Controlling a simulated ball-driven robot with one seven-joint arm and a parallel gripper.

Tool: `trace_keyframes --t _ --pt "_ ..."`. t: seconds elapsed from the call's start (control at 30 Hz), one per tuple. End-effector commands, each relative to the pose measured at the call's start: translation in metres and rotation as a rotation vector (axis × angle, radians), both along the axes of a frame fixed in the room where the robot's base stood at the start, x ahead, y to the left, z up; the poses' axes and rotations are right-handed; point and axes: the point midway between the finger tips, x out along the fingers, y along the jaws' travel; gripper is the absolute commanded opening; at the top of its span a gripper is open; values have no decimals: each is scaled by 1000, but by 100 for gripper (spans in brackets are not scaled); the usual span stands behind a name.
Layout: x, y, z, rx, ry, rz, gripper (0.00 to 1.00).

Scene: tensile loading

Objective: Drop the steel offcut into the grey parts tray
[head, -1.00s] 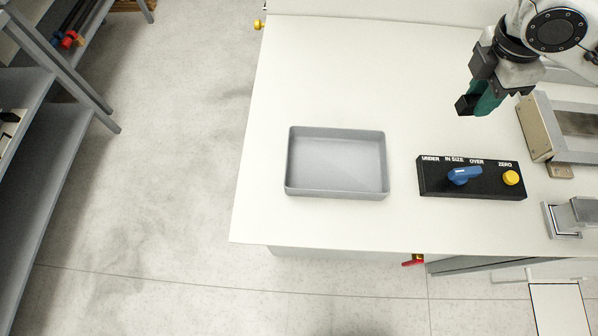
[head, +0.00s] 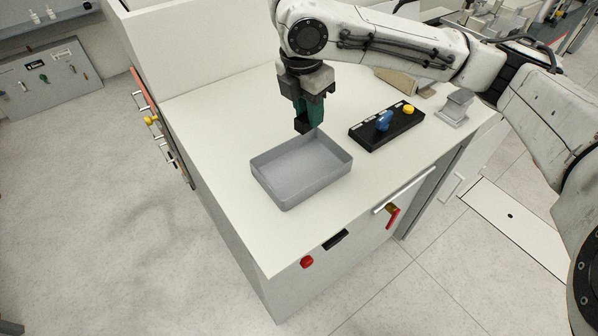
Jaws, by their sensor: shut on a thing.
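The grey parts tray (head: 318,186) is a shallow rectangular tray near the front of the white bench, and the part of its floor that shows is bare. My gripper (head: 303,128) points down with its black and green fingers. Its fingertips show at the tray's back rim, seemingly above it; I cannot tell the exact height. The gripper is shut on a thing. The steel offcut itself cannot be made out, hidden at the fingers.
A grey metal fixture (head: 455,107) is farther right. The white bench top (head: 215,130) is clear left of the tray.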

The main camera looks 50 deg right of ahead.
Motion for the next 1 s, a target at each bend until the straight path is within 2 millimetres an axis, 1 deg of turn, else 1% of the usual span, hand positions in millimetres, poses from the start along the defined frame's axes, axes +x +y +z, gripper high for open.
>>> trace_keyframes --t 0.03,0.2,0.33,0.47,0.7,0.73,1.0 --pt "0 0 -10 -1 -1 0 0" --pt "0 0 -31 -2 0 0 0" --pt "0 0 -43 -1 -1 -1 0" --pt "0 0 -47 -1 -1 -1 0" --pt "0 0 -47 -1 -1 0 0" --pt "0 0 -47 -1 -1 0 28" --pt "0 0 -47 0 0 0 54"
